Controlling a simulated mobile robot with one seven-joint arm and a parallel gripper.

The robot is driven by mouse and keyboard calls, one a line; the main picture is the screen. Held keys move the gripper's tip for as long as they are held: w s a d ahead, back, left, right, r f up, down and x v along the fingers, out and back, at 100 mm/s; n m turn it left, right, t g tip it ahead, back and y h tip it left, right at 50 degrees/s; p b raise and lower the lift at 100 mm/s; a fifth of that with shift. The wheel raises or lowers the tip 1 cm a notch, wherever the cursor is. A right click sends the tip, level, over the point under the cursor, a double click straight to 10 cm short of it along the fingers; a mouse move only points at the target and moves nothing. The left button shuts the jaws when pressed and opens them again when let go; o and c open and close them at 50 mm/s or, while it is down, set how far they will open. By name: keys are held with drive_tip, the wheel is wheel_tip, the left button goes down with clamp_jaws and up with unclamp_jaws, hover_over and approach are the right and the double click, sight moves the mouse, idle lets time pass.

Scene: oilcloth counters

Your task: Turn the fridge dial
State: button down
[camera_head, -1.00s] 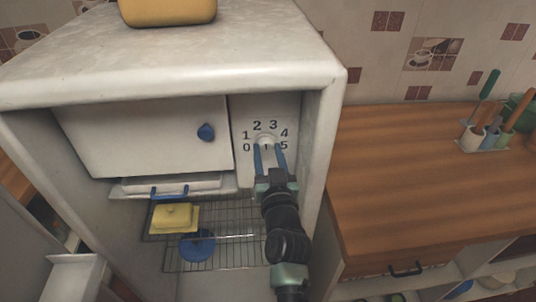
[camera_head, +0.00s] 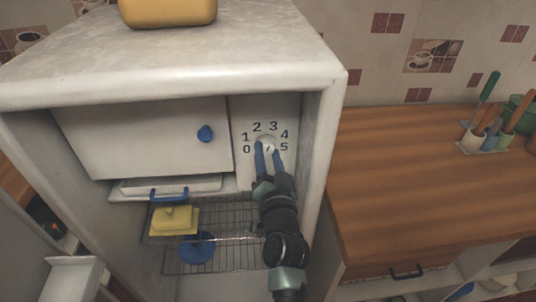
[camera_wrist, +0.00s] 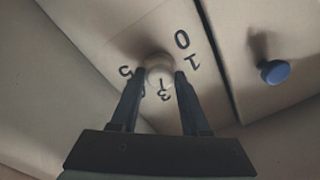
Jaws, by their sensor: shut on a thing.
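The fridge dial (camera_head: 266,142) is a small pale round knob on the panel at the upper right inside the open fridge, ringed by black numbers 0 to 5. In the wrist view the dial (camera_wrist: 159,70) sits between my two fingertips. My gripper (camera_head: 267,152) is shut on it, one blue finger on each side, reaching up from below. In the wrist view my gripper (camera_wrist: 158,75) partly covers some numbers. The dial's pointer is hard to make out.
Left of the dial is the white freezer flap with a blue knob (camera_head: 205,133). Below are a wire shelf (camera_head: 232,217), a yellow butter dish (camera_head: 175,219) and a blue round lid (camera_head: 197,248). The fridge's right wall (camera_head: 318,150) stands close beside my arm.

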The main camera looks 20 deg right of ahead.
drive_tip(key=shift+c, duration=1.9)
unclamp_jaws()
drive_tip(key=shift+s, duration=0.1)
drive_tip(key=v, duration=1.2)
drive_tip(key=shift+s+a, duration=0.15)
drive_tip(key=shift+s, duration=0.25)
